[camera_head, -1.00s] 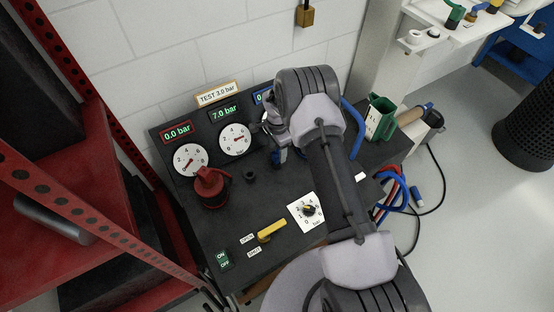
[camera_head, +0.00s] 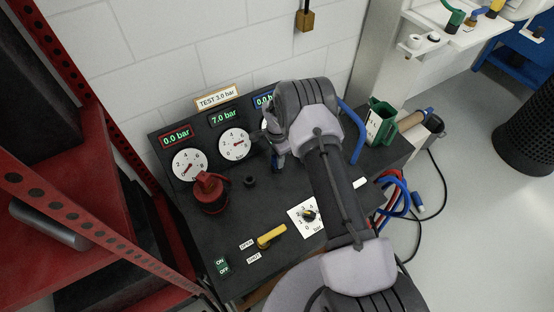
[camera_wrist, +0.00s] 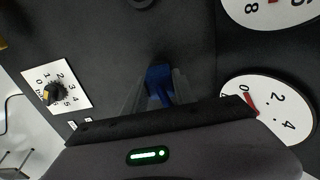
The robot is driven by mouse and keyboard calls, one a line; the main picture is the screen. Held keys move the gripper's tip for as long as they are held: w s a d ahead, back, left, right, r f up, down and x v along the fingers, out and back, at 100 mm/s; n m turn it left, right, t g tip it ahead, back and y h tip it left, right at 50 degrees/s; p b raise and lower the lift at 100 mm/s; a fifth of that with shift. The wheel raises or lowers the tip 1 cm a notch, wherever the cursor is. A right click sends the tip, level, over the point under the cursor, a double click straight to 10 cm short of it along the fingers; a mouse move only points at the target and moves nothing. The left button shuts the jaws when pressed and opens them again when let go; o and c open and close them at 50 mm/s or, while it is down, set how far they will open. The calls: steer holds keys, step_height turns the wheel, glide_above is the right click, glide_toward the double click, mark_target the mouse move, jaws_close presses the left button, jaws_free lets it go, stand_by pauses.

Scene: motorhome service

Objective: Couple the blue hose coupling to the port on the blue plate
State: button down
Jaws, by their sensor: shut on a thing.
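My gripper (camera_wrist: 160,90) is shut on the blue hose coupling (camera_wrist: 158,82), which sits between the fingertips above the dark panel in the wrist view. In the head view, my gripper (camera_head: 278,158) is at the right part of the black bench panel, largely covered by my wrist. The blue hose (camera_head: 353,130) shows to the right of my arm. Whether the coupling touches anything cannot be told.
A yellow lever (camera_head: 271,236) and a white-scaled knob (camera_head: 308,215) lie nearer. A green holder (camera_head: 381,122) stands at right. A red rack (camera_head: 60,190) borders the left.

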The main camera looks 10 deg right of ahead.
steer(key=r+p, duration=0.1)
steer(key=r, duration=0.1)
steer(key=s+r+p, duration=0.1)
steer(key=shift+r, duration=0.35)
steer(key=s+a+r+p, duration=0.1)
steer(key=s+a+p, duration=0.1)
steer(key=s, duration=1.3)
steer(key=shift+r+p, duration=0.3)
steer(key=shift+p, duration=0.45)
steer(key=shift+w, duration=0.1)
